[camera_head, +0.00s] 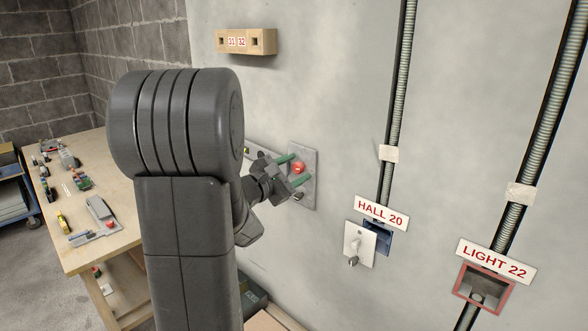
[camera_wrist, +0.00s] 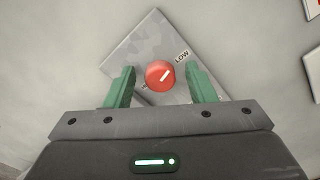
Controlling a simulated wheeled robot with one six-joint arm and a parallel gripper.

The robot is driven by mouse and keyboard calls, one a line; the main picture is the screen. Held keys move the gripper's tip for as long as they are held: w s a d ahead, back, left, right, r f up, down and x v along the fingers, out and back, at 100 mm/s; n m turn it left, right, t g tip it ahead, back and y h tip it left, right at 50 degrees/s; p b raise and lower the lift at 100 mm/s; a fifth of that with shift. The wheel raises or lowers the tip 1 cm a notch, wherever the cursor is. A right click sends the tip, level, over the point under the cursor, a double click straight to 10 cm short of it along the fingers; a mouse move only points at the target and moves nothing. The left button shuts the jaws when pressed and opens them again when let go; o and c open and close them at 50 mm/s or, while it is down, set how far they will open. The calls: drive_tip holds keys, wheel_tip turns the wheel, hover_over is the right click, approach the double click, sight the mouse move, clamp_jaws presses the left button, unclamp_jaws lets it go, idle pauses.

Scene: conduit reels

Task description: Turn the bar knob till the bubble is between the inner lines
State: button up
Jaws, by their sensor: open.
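The red round bar knob (camera_head: 299,168) sits on a grey plate (camera_head: 308,190) on the wall. In the wrist view the knob (camera_wrist: 160,74) has a white line slanting to the upper right, towards the word LOW on the plate (camera_wrist: 140,45). My gripper (camera_head: 292,170) is open in front of the plate. In the wrist view its green fingers (camera_wrist: 160,82) stand on either side of the knob, with gaps visible. A grey level bar (camera_head: 262,151) with a small yellow-green vial (camera_head: 247,150) shows left of the plate, partly behind my arm. The bubble and lines are too small to tell.
A switch plate (camera_head: 359,243) under the HALL 20 sign (camera_head: 381,214) and a red-framed box (camera_head: 484,290) are on the wall at right. A workbench (camera_head: 110,240) with several tools stands at left. The wall around the knob plate is mostly clear.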

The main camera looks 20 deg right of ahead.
drive_tip(key=c, duration=1)
drive_tip(key=shift+o, duration=0.2)
drive_tip(key=shift+f+n+b, duration=0.1)
drive_tip(key=shift+n+b, duration=0.85)
drive_tip(key=shift+n, duration=0.25)
drive_tip(key=shift+n+b, duration=0.6)
drive_tip(key=shift+n, duration=1.5)
drive_tip(key=o, duration=1)
drive_tip(key=shift+c, duration=0.2)
